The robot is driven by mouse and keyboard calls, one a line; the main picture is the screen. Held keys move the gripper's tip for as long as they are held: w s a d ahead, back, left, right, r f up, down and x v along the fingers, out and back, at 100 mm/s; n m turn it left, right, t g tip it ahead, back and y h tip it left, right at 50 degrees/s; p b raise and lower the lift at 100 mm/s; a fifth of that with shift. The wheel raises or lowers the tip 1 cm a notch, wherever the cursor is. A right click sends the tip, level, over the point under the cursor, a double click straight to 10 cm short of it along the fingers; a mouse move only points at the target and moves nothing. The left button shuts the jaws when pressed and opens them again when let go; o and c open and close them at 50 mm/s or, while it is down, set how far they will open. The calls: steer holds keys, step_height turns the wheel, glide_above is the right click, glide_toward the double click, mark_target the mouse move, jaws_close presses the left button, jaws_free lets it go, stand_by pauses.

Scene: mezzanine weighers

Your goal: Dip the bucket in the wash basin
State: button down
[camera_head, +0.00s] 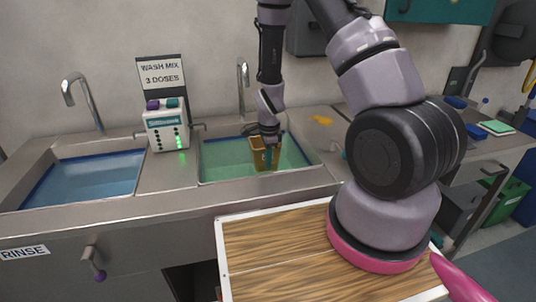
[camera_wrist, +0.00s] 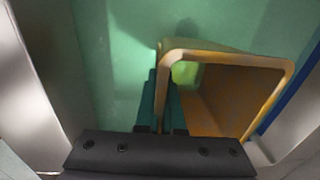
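The yellow-brown bucket (camera_head: 259,158) is in the right-hand basin (camera_head: 215,180), which holds green liquid. In the wrist view the bucket (camera_wrist: 225,105) is tilted, with its open mouth in sight and a bright green patch inside. My gripper (camera_head: 268,150) reaches down into this basin. Its teal fingers (camera_wrist: 161,95) are closed on the bucket's left wall near the rim. I cannot tell how deep the bucket's bottom is in the liquid. A "WASH MIX 3 DOSES" sign (camera_head: 162,74) stands behind, between the basins.
A dispenser (camera_head: 167,130) with a green light stands between the basins. The left basin (camera_head: 50,203) holds blue liquid, with a RINSE label (camera_head: 24,252) below. Taps (camera_head: 85,100) rise behind. A wooden-topped surface (camera_head: 270,245) is in front, under my arm.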

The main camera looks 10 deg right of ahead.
steer(key=shift+f, duration=5)
steer(key=shift+r, duration=0.1)
step_height(320, 180, up, 23)
